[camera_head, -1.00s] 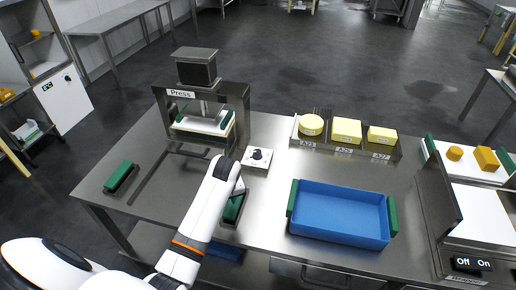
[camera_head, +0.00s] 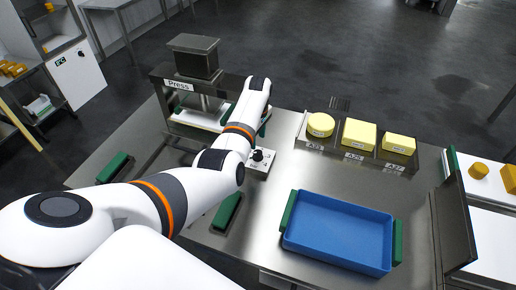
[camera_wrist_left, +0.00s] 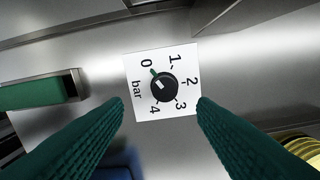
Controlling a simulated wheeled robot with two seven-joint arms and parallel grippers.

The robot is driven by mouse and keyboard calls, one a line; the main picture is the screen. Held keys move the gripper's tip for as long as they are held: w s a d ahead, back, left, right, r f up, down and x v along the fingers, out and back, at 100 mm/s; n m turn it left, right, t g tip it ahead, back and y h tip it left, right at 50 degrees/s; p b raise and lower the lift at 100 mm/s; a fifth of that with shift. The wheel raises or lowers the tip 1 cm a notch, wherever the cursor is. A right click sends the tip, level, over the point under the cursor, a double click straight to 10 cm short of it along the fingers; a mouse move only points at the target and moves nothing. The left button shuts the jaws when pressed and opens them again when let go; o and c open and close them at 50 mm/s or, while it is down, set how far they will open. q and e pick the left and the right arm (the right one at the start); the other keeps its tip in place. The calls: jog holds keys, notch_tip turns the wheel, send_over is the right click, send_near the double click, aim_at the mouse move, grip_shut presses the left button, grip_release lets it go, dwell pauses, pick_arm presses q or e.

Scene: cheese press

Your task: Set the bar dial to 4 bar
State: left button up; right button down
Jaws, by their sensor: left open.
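The bar dial (camera_wrist_left: 163,88) is a black round knob on a white square plate marked 0 to 4, seen in the middle of the left wrist view. In the head view the dial (camera_head: 259,156) sits on the table in front of the press, partly behind my left arm. My left gripper (camera_wrist_left: 160,103) is open and empty, its two green fingers on either side of the dial in the picture, apart from it. In the head view my left gripper (camera_head: 264,124) is mostly hidden by its own wrist. My right gripper is not in view.
The press (camera_head: 195,62) stands just behind and left of the dial. Yellow cheeses (camera_head: 358,134) sit in a rack to the right. A blue tray (camera_head: 338,228) with green handles lies at the front right. A green-handled block (camera_head: 115,167) lies at left.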

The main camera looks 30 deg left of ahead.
aim_at(258, 152)
pick_arm(q)
jog(key=f, duration=0.4)
jog(key=shift+w+f, duration=0.15)
jog(key=shift+w, duration=0.1)
notch_tip(258, 152, down, 2)
jog(key=shift+w+f+b, duration=0.1)
jog(key=shift+f+b, duration=0.1)
jog(key=shift+b, duration=0.25)
jog(key=shift+f, duration=0.35)
jog(key=shift+c, duration=1.1)
jog(key=c, duration=0.8)
jog(key=shift+o, duration=0.2)
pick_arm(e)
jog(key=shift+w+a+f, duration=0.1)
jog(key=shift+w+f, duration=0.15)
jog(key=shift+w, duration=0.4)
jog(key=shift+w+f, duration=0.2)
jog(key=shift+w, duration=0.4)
